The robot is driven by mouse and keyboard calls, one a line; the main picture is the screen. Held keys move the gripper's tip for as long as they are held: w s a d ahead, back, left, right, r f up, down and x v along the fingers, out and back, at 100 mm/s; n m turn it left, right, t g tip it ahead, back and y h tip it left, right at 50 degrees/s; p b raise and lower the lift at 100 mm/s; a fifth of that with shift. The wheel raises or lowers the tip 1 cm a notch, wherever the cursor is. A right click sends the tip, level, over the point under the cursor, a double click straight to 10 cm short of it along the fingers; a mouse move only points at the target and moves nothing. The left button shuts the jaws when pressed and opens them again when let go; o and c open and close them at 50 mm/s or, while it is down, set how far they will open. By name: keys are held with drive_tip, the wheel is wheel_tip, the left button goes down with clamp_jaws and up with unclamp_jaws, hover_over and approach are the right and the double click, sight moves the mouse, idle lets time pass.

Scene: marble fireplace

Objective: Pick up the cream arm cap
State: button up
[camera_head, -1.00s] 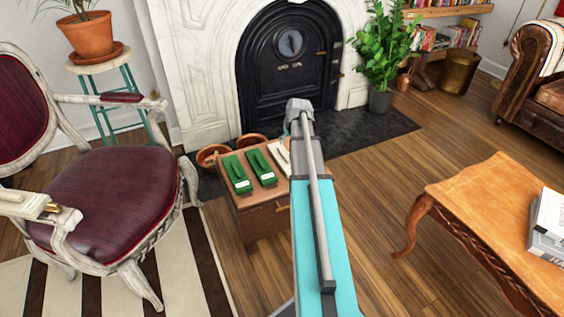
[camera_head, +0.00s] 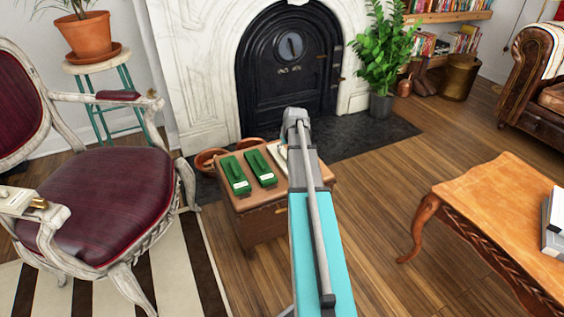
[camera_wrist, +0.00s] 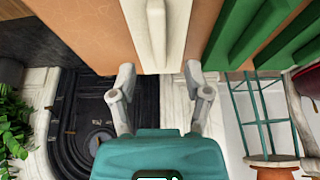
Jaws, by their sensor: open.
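The cream arm cap (camera_wrist: 157,38) is a long pale piece with a raised grip. It lies on top of the brown wooden chest, beside the green caps. In the head view my arm hides most of it, leaving a pale sliver (camera_head: 275,153). My gripper (camera_wrist: 159,74) is open and empty in the wrist view. Its two fingers are spread either side of the cap's near end. I cannot tell how far above the cap they are. The gripper's fingers are hidden in the head view.
Two green caps (camera_head: 235,174) (camera_head: 260,167) lie left of the cream one on the chest (camera_head: 262,228). A wooden table (camera_head: 495,205) stands right; floor between is clear.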

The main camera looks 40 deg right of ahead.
sight(284, 154)
idle(0.3)
drive_tip(key=shift+b+x, duration=2.45)
drive_tip(key=shift+x, duration=0.15)
clamp_jaws()
